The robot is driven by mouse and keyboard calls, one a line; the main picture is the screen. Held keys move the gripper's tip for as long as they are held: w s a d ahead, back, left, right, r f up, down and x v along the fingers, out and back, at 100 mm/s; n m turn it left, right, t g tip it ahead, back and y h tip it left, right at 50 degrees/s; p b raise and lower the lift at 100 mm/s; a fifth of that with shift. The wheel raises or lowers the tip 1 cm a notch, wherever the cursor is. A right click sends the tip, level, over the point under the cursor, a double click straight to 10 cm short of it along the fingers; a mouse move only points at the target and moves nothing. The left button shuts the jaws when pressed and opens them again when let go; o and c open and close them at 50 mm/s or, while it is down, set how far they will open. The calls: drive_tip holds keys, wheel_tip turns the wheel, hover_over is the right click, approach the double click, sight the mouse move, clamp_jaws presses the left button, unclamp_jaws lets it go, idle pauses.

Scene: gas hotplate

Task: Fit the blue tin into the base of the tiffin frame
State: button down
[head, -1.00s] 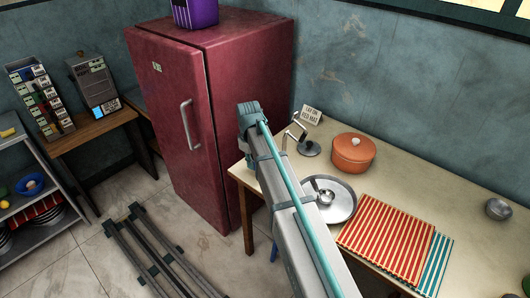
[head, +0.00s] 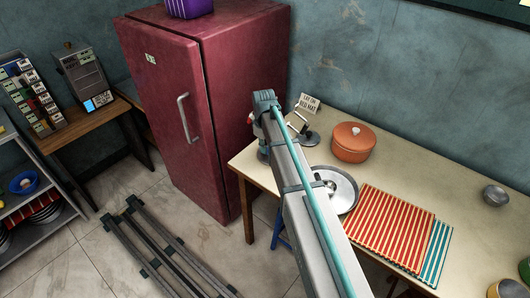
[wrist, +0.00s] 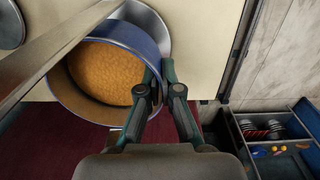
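The blue tin (wrist: 66,93), full of an orange-yellow filling, is in the middle of the wrist view. My gripper (wrist: 157,72) is shut on the right side of its rim. A pale metal bar of the tiffin frame (wrist: 62,48) crosses in front of the tin's left side. A round steel surface (wrist: 157,38), apparently the frame's base, shows partly behind the tin; I cannot tell whether they touch. In the head view the tiffin frame (head: 310,138) stands on the table, partly behind my arm, with my wrist just left of it.
An orange lidded pot (head: 353,146) stands right of the frame. A steel plate (head: 345,194) and striped mats (head: 395,226) lie nearer. A small sign (head: 309,103) stands behind. The maroon fridge (head: 160,110) is close on the left.

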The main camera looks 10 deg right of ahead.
drive_tip(key=shift+f, duration=1.5)
drive_tip(key=shift+f, duration=0.1)
drive_tip(key=c, duration=1.3)
unclamp_jaws()
wheel_tip(320, 180, up, 12)
drive_tip(key=shift+a+r+b, duration=0.1)
drive_tip(key=shift+b, duration=0.75)
drive_tip(key=shift+s, duration=0.1)
